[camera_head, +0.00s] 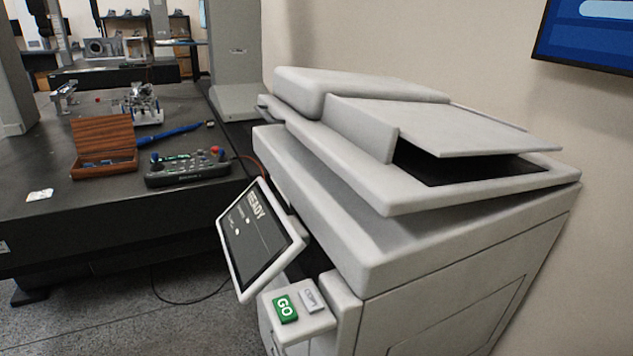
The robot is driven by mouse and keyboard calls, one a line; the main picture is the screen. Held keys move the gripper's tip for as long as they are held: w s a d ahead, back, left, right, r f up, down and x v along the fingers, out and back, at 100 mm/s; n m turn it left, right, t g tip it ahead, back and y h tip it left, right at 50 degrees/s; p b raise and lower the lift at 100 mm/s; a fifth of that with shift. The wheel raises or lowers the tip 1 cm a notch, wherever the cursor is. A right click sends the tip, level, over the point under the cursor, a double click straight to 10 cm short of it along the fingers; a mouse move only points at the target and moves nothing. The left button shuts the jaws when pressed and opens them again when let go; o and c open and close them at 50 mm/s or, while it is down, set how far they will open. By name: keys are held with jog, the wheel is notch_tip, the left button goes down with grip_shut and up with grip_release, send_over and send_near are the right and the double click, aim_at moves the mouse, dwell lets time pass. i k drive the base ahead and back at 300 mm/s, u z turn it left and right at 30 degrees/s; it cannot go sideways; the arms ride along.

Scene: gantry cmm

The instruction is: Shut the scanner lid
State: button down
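The scanner is a large light-grey machine (455,290) on the right, close in front of me. Its lid (340,160) lies low over the top of the body, with a document feeder and a sloping paper tray (450,125) on it. The lid's near edge looks a little apart from the body, but I cannot tell whether it is fully shut. No glass shows under it. My gripper is not in view.
A tilted screen (258,235) reading READY and a panel with a green GO button (285,308) stick out at the scanner's front left. A dark table (130,215) on the left holds an open wooden box (104,148) and a control box (188,172). A wall stands behind the scanner.

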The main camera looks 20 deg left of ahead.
aim_at(405, 148)
jog(key=u, duration=0.05)
jog(key=k, duration=0.5)
jog(key=z, duration=0.65)
jog(key=i, duration=1.4)
jog(key=u, duration=0.35)
